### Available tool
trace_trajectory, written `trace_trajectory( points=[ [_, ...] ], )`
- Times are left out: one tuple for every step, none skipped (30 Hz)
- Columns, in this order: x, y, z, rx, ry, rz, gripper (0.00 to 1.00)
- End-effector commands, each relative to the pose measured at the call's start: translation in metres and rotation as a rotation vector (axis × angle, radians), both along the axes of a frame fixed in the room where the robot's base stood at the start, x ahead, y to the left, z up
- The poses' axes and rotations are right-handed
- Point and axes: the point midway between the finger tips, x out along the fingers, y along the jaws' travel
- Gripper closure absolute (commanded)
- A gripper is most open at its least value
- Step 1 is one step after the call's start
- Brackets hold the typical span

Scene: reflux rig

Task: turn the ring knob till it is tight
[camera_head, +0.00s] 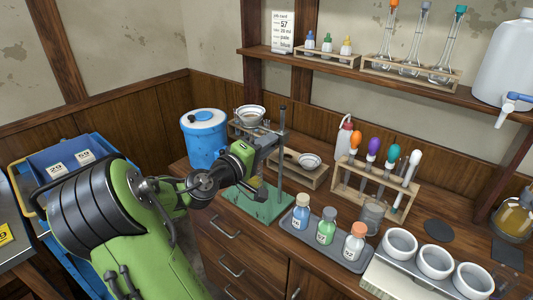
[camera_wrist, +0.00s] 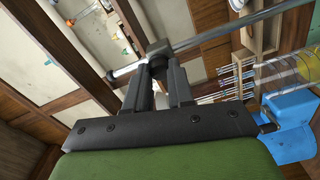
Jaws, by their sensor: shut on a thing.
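The stand has a grey upright rod (camera_head: 281,135) and a green base (camera_head: 250,206) on the wooden bench. In the wrist view the rod (camera_wrist: 225,35) runs slantwise across the top. A dark knob (camera_wrist: 158,47) sits at the rod, between my fingertips. My gripper (camera_wrist: 158,68) is shut on this knob, with one finger on each side. In the head view my gripper (camera_head: 268,141) reaches the rod from the left, above the base. There the knob is hidden by my gripper, and I cannot tell how tight it is.
A blue drum (camera_head: 204,143) stands close behind my arm. A wooden tray (camera_head: 300,175) lies right of the rod. A bottle tray (camera_head: 325,243) and a dropper rack (camera_head: 372,187) stand further right. A shelf (camera_head: 360,76) with glassware hangs above.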

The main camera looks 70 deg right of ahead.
Motion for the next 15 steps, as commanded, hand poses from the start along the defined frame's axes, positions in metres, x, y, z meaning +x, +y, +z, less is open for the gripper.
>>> trace_trajectory(
  points=[
    [-0.0002, 0.0002, -0.0032, -0.014, -0.032, 0.000, 1.00],
    [0.0000, 0.0001, -0.0030, -0.022, -0.050, 0.000, 1.00],
    [0.0000, 0.0001, -0.0027, -0.032, -0.073, 0.000, 1.00],
    [0.0000, 0.0001, -0.0024, -0.039, -0.090, 0.000, 1.00],
    [0.0000, 0.0001, -0.0022, -0.045, -0.105, 0.000, 1.00],
    [-0.0001, 0.0001, -0.0020, -0.053, -0.122, 0.000, 1.00],
    [-0.0001, 0.0002, -0.0019, -0.058, -0.135, 0.000, 1.00],
    [-0.0001, 0.0002, -0.0018, -0.063, -0.147, 0.000, 1.00],
    [-0.0002, 0.0002, -0.0015, -0.069, -0.160, 0.000, 1.00],
    [-0.0002, 0.0002, -0.0013, -0.073, -0.169, -0.001, 1.00],
    [-0.0003, 0.0001, -0.0011, -0.077, -0.178, -0.001, 1.00],
    [-0.0004, 0.0002, -0.0008, -0.081, -0.188, -0.001, 1.00],
    [-0.0004, 0.0002, -0.0006, -0.084, -0.195, -0.001, 1.00],
    [-0.0004, 0.0002, -0.0005, -0.086, -0.200, -0.001, 1.00],
    [-0.0004, 0.0002, -0.0003, -0.089, -0.206, -0.001, 1.00]
  ],
)
